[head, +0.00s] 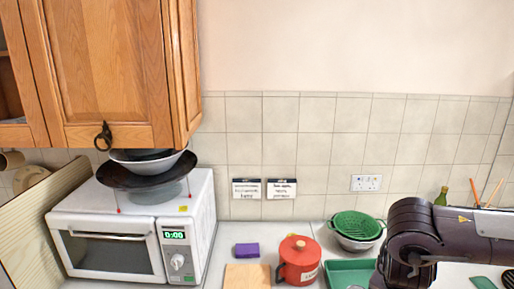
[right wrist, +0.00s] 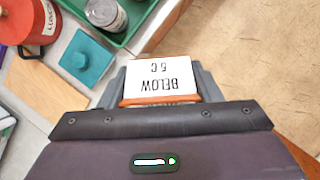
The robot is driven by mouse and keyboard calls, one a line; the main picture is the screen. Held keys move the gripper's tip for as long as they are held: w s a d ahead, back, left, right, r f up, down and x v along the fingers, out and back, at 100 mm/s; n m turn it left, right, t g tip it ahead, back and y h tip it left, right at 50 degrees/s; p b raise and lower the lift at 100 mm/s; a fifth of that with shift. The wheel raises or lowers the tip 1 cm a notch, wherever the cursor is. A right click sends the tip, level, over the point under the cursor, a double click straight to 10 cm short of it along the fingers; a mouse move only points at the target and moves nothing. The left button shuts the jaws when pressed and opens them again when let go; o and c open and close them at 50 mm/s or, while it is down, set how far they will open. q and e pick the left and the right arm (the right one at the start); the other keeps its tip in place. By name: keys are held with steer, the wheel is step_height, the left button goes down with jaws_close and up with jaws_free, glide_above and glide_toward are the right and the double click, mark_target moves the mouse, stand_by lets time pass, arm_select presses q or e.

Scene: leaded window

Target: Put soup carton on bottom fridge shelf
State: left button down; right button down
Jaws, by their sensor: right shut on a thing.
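The soup carton (right wrist: 165,75) is in the right wrist view, with a white face that reads "BELOW 5 C" and an orange edge nearest the wrist. My right gripper (right wrist: 162,88) is shut on it, with a grey finger at each side. In the head view my right arm comes in at the lower right, and neither the carton nor the fingers can be made out there. The fridge and its bottom shelf are in neither view. My left gripper is not in view.
A counter carries a white microwave (head: 110,246) with stacked bowls, a red pot (head: 298,262), a wooden board (head: 247,276), a green colander (head: 356,225) and a green tray (head: 350,272).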

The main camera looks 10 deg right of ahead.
steer(key=s+a+f+m+g+y, duration=0.2)
steer(key=a+m+g, duration=0.2)
steer(key=a+m, duration=0.55)
steer(key=s+a+f+m+g+y, duration=0.1)
steer(key=s+a+m+g, duration=0.25)
steer(key=m, duration=1.15)
step_height(320, 180, down, 15)
steer(key=b, duration=1.4)
steer(key=shift+w+a+r+m+y, duration=0.2)
steer(key=shift+w+a+m+y, duration=0.1)
steer(key=shift+w+a+m, duration=0.15)
